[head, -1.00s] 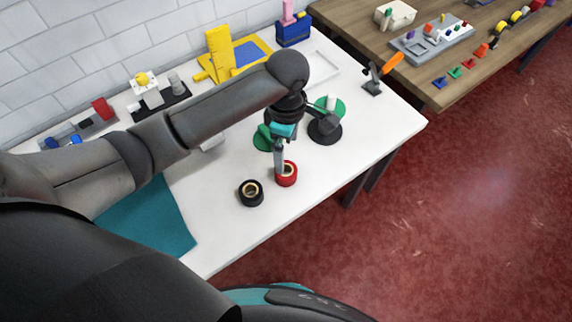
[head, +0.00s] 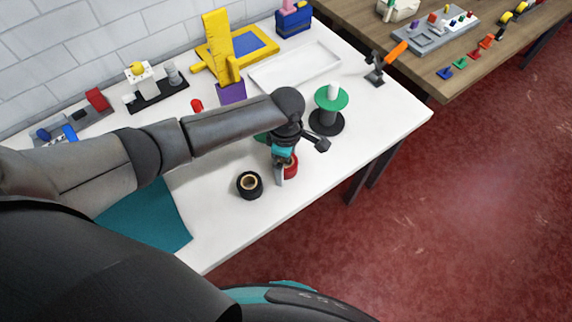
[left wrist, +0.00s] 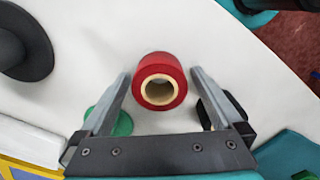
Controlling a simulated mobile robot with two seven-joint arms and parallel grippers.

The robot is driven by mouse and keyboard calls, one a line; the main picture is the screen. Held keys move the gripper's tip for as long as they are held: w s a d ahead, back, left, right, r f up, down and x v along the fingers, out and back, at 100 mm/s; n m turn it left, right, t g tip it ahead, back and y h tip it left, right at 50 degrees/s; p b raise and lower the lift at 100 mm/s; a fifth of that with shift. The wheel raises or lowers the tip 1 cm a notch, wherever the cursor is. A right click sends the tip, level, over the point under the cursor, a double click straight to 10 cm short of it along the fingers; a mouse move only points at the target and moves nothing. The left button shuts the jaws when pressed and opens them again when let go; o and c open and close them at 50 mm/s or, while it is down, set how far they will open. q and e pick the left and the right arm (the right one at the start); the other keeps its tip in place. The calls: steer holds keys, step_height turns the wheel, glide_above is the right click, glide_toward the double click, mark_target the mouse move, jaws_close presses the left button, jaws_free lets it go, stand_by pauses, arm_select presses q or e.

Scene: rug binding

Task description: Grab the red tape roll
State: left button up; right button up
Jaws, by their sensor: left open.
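The red tape roll (head: 291,167) sits on the white table, partly hidden behind my left gripper in the head view. In the left wrist view the red tape roll (left wrist: 160,80) shows its pale core and lies between the tips of the two spread fingers. My left gripper (head: 283,174) is open over the roll, with a finger on each side of it; it also shows in the left wrist view (left wrist: 160,82). I cannot tell whether the fingers touch the roll. My right gripper is in neither view.
A black tape roll (head: 249,185) stands just left of the red one. A green-topped spool stand (head: 331,99) is behind to the right. A teal cloth (head: 150,222) lies at the front left. The white table's (head: 225,235) front edge is close by.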

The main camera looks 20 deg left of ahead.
arm_select(q)
steer(key=c, duration=1.4)
steer(key=shift+c, duration=0.2)
steer(key=shift+r, duration=0.1)
